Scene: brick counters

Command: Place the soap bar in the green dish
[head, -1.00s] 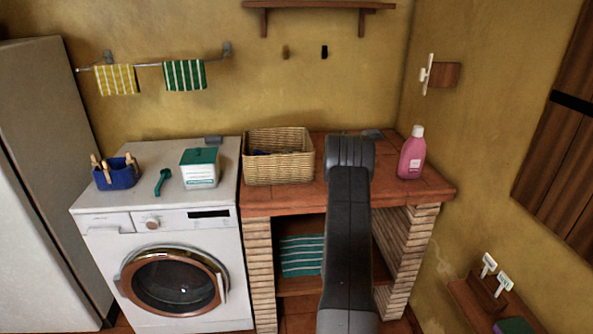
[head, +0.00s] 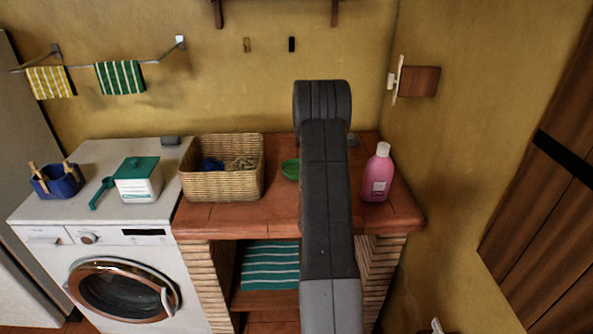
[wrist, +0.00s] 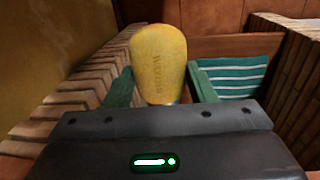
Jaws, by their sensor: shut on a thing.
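My gripper (wrist: 160,88) shows in the wrist view with its two green fingers on either side of a yellow soap bar (wrist: 158,62) with pressed lettering. It is shut on the bar, which stands out past the fingertips. In the head view my own arm hides the gripper and the soap. The green dish (head: 290,169) is on the tiled counter in the head view, just left of my arm, which hides part of it. I cannot make out the dish in the wrist view.
A wicker basket (head: 222,184) stands left of the dish and a pink bottle (head: 377,176) right of my arm on the counter (head: 240,220). A striped towel (head: 270,265) is on the shelf below. The washing machine (head: 115,290) is at left.

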